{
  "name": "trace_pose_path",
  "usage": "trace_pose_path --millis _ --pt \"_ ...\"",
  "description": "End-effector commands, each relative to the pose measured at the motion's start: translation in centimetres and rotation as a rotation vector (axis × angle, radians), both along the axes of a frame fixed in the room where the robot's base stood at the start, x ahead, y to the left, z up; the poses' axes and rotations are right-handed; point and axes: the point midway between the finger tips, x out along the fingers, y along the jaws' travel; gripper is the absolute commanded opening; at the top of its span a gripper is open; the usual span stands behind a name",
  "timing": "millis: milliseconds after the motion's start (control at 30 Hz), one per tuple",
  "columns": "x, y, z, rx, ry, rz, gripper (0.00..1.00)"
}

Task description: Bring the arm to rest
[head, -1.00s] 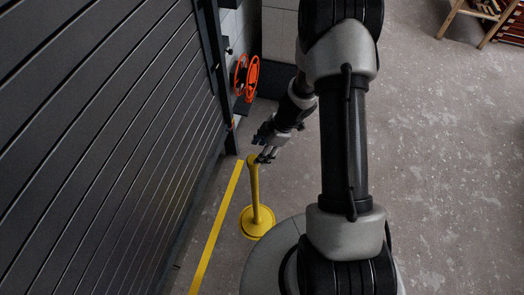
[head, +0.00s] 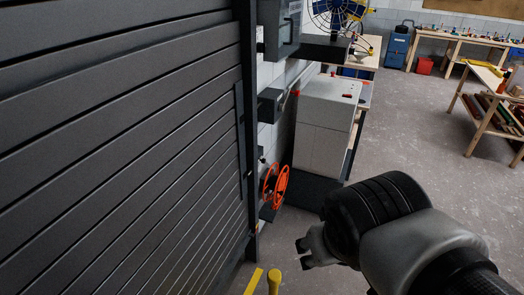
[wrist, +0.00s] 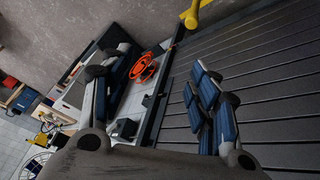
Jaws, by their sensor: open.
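My arm crosses the lower right of the head view, with its dark joint and grey link large in front. My gripper (head: 304,254) shows beyond it at the lower middle, partly hidden by the arm. In the wrist view my gripper (wrist: 158,82) has its two blue-padded fingers spread wide. Nothing is between them. The gripper is apart from the yellow post (head: 274,281), whose top shows at the bottom edge of the head view. The yellow post also shows at the top of the wrist view (wrist: 192,14).
A dark slatted shutter (head: 120,130) fills the left side. An orange reel (head: 275,186) hangs on the wall beside it. A pale cabinet (head: 323,128) stands behind. Workbenches (head: 460,42) and a wooden rack (head: 490,115) stand at the back right. Grey floor (head: 415,125) is open between.

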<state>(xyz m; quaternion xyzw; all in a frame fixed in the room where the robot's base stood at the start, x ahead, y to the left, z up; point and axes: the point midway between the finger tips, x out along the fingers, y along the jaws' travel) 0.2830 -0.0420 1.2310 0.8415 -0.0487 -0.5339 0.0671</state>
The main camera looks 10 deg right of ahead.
Motion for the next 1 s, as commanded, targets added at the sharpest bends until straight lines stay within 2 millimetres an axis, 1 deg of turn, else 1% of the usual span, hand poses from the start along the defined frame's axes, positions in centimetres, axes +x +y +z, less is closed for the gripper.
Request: trace_pose_path --millis 33,100,200,300,500,600,1000 --pt "-1.5 1.3 0.0 0.050 0.001 0.000 0.55" --pt "-3.1 2.7 -0.1 0.107 0.017 0.002 0.55" --pt "-4.3 3.9 -0.2 0.154 0.027 0.006 0.55" --pt "-4.6 4.2 -0.3 0.166 0.032 0.007 0.55" --pt "-4.5 4.2 -0.3 0.165 0.032 0.006 0.55" --pt "-4.5 4.2 -1.0 0.165 0.032 0.006 0.55" --pt "-4.5 4.2 -0.9 0.164 0.032 0.006 0.55"
